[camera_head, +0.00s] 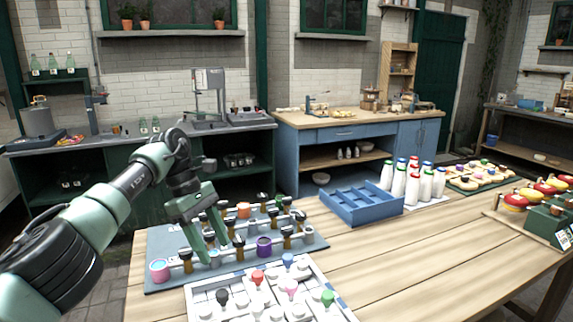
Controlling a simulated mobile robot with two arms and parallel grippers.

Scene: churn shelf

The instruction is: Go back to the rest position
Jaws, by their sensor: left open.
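My left arm comes in from the left, and its green left gripper (208,240) points down over the grey-blue board (165,240) on the wooden table. Its two fingers are apart, and I see nothing held between them. The board carries several dark-topped, brass-coloured pieces and a few round cups, among them a purple cup (264,247), a pink-rimmed cup (159,270) and an orange one (243,210). The fingers hide part of the board. Whether the fingertips touch any piece is hard to tell. My right gripper is not in view.
A white tray (335,303) with coloured knobs lies at the near edge. A blue divided crate (372,217) stands beside white bottles (398,185) with coloured caps. Red and yellow items and a green box (548,222) stand at the right. The table's middle right is clear.

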